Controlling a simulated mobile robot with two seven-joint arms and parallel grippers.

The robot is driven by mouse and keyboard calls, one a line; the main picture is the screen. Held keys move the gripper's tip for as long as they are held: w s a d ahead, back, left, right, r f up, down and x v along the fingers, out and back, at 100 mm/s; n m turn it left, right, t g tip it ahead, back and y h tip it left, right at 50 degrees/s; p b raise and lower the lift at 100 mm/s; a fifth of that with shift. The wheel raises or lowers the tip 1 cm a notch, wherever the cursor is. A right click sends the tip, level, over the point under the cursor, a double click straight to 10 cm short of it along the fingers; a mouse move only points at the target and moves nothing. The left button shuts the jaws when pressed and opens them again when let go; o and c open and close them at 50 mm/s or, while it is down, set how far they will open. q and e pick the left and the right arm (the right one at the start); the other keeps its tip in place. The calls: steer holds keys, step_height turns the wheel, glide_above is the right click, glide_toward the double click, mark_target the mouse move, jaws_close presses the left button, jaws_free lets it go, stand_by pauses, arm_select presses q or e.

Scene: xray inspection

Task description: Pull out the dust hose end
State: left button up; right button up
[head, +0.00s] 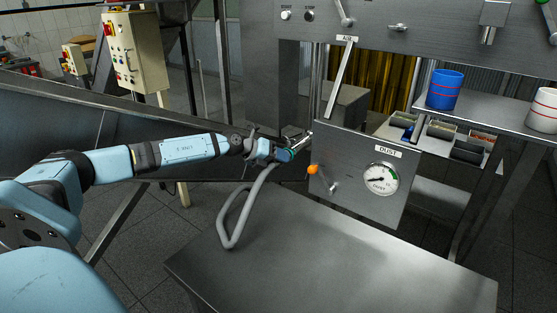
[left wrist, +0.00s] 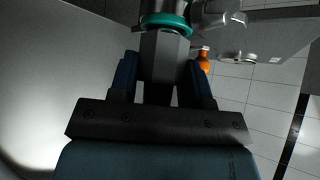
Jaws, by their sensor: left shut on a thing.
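The dust hose (head: 232,225) is a grey flexible tube that loops down from my left gripper to the steel table. My left gripper (head: 284,153) is shut on the hose end at the left side of the panel marked DUST (head: 350,165). In the left wrist view, the hose end (left wrist: 164,60) is a dark faceted piece between the two fingers of my left gripper (left wrist: 165,78). A teal ring (left wrist: 165,22) sits just beyond it, close to a metal fitting (left wrist: 215,12). I cannot tell whether the hose end is seated in the fitting. My right gripper is out of view.
The panel carries an orange-knobbed lever (head: 313,170) and a round gauge (head: 381,179). The steel table (head: 340,260) below is mostly clear. A blue cup (head: 445,90) and a white cup (head: 543,110) stand on the right shelf. A dark sloped chute runs behind my arm.

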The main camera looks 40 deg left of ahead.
arm_select(q)
steer(key=shift+s, duration=0.1)
steer(key=shift+s+d, duration=0.15)
steer(key=shift+s, duration=1.2)
steer(key=shift+s+d, duration=0.1)
steer(key=shift+s, duration=1.2)
steer(key=shift+s+d+f, duration=0.1)
